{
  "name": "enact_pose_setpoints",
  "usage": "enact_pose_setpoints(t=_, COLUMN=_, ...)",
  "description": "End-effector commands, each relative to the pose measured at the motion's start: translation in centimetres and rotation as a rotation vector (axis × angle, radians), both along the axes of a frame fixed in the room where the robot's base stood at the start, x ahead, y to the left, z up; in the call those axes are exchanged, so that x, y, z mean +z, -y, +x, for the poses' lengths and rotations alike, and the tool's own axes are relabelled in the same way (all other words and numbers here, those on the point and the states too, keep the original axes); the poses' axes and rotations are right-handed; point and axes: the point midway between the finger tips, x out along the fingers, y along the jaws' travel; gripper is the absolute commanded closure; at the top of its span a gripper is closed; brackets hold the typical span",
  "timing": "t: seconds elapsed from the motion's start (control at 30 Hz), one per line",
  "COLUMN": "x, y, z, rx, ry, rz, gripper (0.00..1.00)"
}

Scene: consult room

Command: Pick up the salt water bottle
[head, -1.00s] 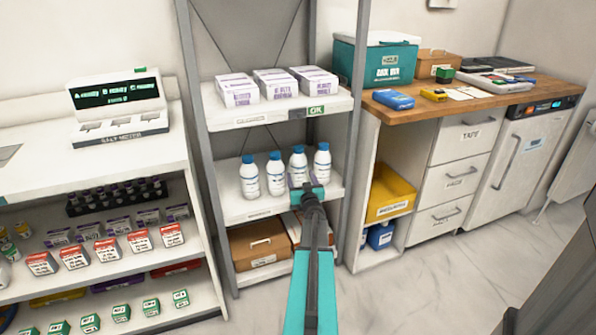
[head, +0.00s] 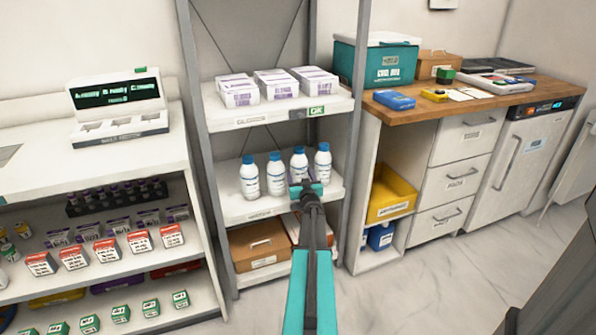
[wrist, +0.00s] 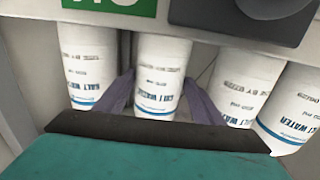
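Several white bottles with blue caps stand upright in a row on the middle shelf (head: 262,212). In the wrist view their labels read roughly "SALT WATER". My gripper (head: 303,187) is at the third salt water bottle (head: 299,163) from the left, in front of its lower part. In the wrist view the purple fingers of my gripper (wrist: 160,85) stand on either side of one bottle (wrist: 161,62), apart from each other. I cannot tell whether they touch it. A neighbouring bottle (wrist: 88,62) is close on the left, and others stand on the right.
The upper shelf (head: 262,117) with white boxes lies above the bottles. Rack posts (head: 355,110) stand close on the right. A brown box (head: 258,245) is below. A counter with medicine boxes is on the left, and a wooden worktop (head: 440,108) is on the right.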

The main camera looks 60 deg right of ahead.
Motion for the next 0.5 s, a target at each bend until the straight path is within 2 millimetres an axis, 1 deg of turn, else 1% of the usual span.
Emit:
enact_pose_setpoints(t=0.03, x=-0.01, y=0.01, z=-0.02, rx=0.000, ry=0.000, rz=0.000, gripper=0.47)
enact_pose_setpoints(t=0.17, x=-0.01, y=0.01, z=-0.02, rx=0.000, ry=0.000, rz=0.000, gripper=0.69)
enact_pose_setpoints(t=0.2, x=-0.01, y=0.01, z=-0.02, rx=0.000, ry=0.000, rz=0.000, gripper=0.76)
enact_pose_setpoints(t=0.27, x=-0.01, y=0.01, z=-0.02, rx=0.000, ry=0.000, rz=0.000, gripper=0.85)
enact_pose_setpoints(t=0.5, x=0.18, y=0.01, z=-0.01, rx=0.001, ry=0.001, rz=-0.001, gripper=0.85)
